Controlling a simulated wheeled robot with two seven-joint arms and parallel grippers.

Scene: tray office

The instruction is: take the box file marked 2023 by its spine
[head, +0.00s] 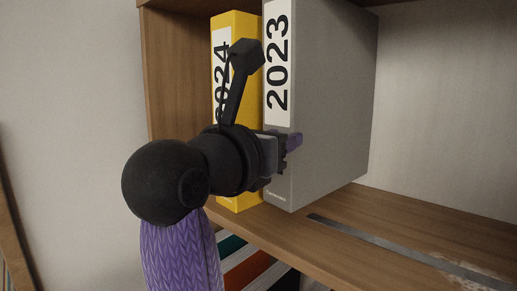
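The grey box file marked 2023 (330,100) stands upright on the wooden shelf, with its white label facing me. My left gripper (281,148) is at the lower part of its spine, below the label. A purple-tipped finger shows at the spine's right edge, over the grey side. The other finger is mostly hidden by the gripper body, so I cannot tell whether the fingers press on the spine. My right gripper is not in view.
A yellow box file marked 2024 (247,195) stands close on the left, partly behind my arm. The shelf (400,220) is clear to the right, apart from a flat metal strip (390,245) and a pale worn patch. Coloured items (245,270) show below the shelf.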

